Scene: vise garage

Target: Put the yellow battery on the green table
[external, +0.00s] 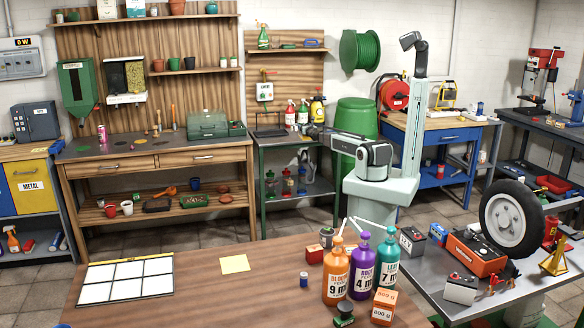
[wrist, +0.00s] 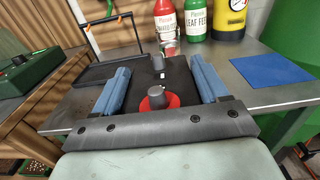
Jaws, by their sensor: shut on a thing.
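My gripper (wrist: 160,86) is shut on a battery (wrist: 135,92), its two blue-padded fingers on either side. Only the battery's dark top shows in the wrist view, with grey posts and a red ring around the near one. Its sides are hidden, so I see no yellow on it. It is over the grey top of the green-framed table (wrist: 262,95); I cannot tell whether it touches. In the external view my arm reaches left across the right end of this table (external: 261,170), and the battery is not clearly visible.
On the table, red and green bottles (wrist: 197,20) and a yellow sprayer (wrist: 231,18) stand at the back. A blue mat (wrist: 270,70) lies to the right, a black frame (wrist: 95,65) to the left. A green toolbox (wrist: 28,75) stands on the wooden bench. A green barrel (external: 356,118) is close by.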

